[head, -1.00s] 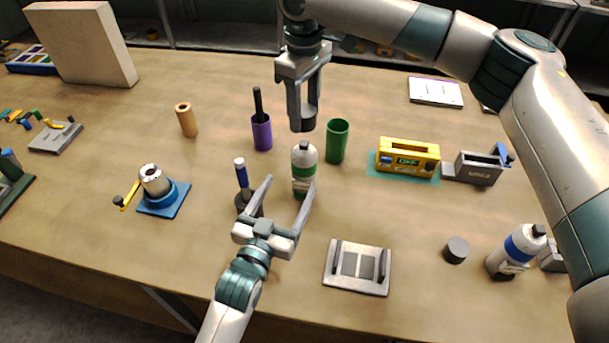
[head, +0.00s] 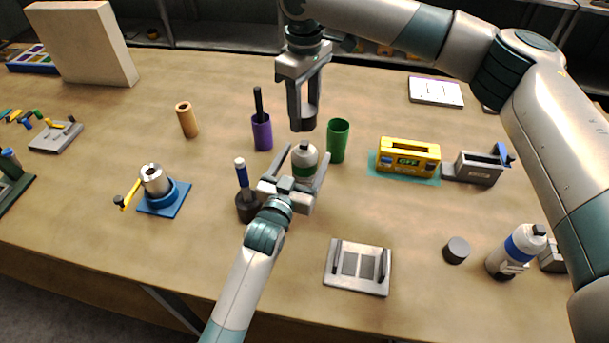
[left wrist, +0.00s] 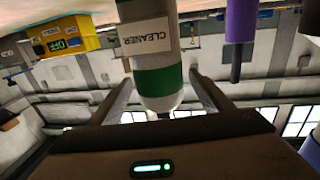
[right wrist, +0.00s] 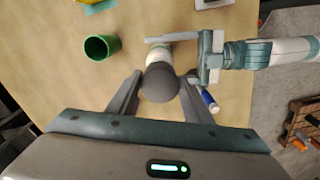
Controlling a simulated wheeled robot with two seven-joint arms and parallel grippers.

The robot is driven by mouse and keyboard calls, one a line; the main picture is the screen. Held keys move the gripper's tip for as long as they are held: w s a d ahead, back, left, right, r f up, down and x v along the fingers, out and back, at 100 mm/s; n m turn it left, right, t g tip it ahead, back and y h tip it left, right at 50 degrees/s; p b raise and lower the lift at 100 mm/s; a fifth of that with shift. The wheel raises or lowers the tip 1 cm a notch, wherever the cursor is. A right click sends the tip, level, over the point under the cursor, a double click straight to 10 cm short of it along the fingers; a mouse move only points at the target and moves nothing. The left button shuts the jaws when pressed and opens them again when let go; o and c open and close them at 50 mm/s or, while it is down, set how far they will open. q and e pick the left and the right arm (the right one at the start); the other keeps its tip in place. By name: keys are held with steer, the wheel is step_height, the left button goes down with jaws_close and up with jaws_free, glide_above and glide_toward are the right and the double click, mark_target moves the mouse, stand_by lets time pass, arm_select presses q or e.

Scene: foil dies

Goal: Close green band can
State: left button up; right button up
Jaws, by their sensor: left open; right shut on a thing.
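The green band can (head: 305,153), white with a "CLEANER" label, stands upright mid-table. My left gripper (head: 303,161) is open, its fingers on either side of the can. The can (left wrist: 160,85) also shows between the fingers in the left wrist view; a gap to them seems to remain. My right gripper (head: 302,118) is above the can, shut on a dark grey cap (right wrist: 161,83). In the right wrist view the can's pale top (right wrist: 158,56) is partly hidden by the cap.
A green cup (head: 338,142) stands just right of the can. A purple holder (head: 262,133) and a dark-based blue-handled tool (head: 243,178) stand left. A blue band can (head: 518,250) and a loose grey cap (head: 456,250) are at the right. A grey fixture (head: 357,268) lies in front.

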mark_target(305, 142)
arm_select(q)
steer(key=shift+w+d, duration=0.1)
steer(key=shift+w, duration=0.15)
steer(key=c, duration=1.6)
arm_select(e)
steer(key=shift+f, duration=2.5)
steer(key=shift+f, duration=0.1)
steer(key=shift+f, duration=0.75)
steer(key=shift+f, duration=0.6)
